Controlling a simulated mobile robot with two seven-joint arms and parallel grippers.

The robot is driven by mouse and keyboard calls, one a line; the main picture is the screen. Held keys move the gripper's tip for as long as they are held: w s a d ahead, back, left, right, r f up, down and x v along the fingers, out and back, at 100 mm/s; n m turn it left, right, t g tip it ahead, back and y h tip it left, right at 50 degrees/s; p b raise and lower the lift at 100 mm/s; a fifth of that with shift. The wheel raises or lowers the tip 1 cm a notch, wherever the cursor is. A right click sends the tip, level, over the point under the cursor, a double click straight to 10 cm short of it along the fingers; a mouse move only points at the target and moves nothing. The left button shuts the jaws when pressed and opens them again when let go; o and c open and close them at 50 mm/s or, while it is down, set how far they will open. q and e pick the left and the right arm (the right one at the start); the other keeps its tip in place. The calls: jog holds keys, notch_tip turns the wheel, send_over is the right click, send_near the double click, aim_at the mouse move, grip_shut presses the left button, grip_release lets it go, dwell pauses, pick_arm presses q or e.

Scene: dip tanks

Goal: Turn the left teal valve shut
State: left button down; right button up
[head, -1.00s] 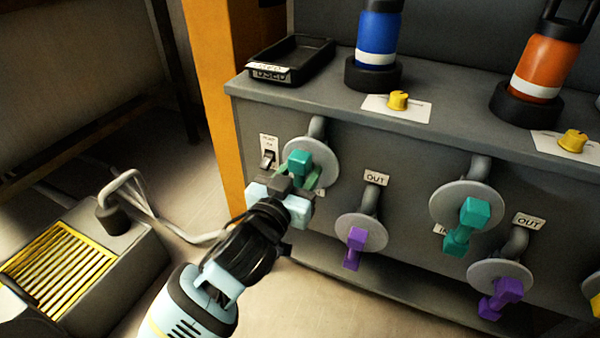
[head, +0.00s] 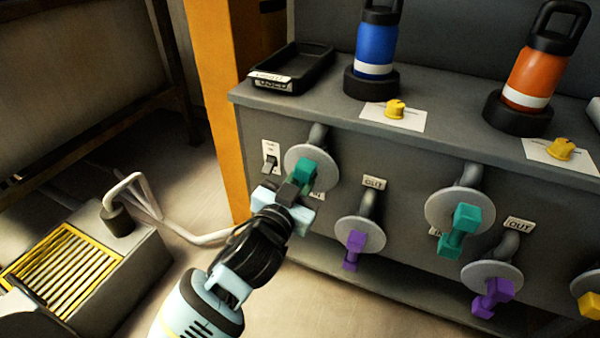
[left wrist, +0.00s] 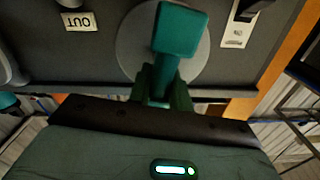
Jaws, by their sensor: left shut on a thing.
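The left teal valve (head: 307,172) sits in front of a round grey disc on the front of the grey tank bench. Its bar-shaped handle slants down and left in the head view. My left gripper (head: 294,188) is shut on the handle from the lower left and hides its lower part. In the left wrist view the teal handle (left wrist: 177,32) rises from between the dark green fingers (left wrist: 160,92), in front of the disc. My right gripper is in neither view.
A purple valve (head: 354,245) is close by on the right, below an OUT label. Another teal valve (head: 460,225) and purple valve (head: 492,295) are further right. A small switch (head: 270,160) and an orange post (head: 216,110) are just left.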

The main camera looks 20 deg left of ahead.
pick_arm(q)
jog(key=m+p, duration=0.3)
jog(key=shift+d+r+m, duration=0.1)
jog(key=shift+d+m, duration=0.15)
jog(key=shift+m, duration=0.15)
jog(key=m+p, duration=0.2)
jog(key=m, duration=0.1)
jog(key=shift+d+f+m, duration=0.15)
jog(key=shift+f+m, duration=0.05)
jog(key=shift+m, duration=0.1)
jog(key=m, duration=0.1)
jog(key=m+p, duration=0.1)
jog(key=m, duration=0.2)
jog(key=shift+d+f+p, duration=0.15)
jog(key=shift+f+p, duration=0.1)
jog(key=shift+p, duration=0.05)
jog(key=shift+f+m+p, duration=0.15)
jog(key=shift+m+p, duration=0.05)
jog(key=shift+m, duration=0.85)
jog(key=shift+f+m+p, duration=0.15)
jog(key=shift+m+p, duration=0.05)
jog(key=shift+m, duration=0.85)
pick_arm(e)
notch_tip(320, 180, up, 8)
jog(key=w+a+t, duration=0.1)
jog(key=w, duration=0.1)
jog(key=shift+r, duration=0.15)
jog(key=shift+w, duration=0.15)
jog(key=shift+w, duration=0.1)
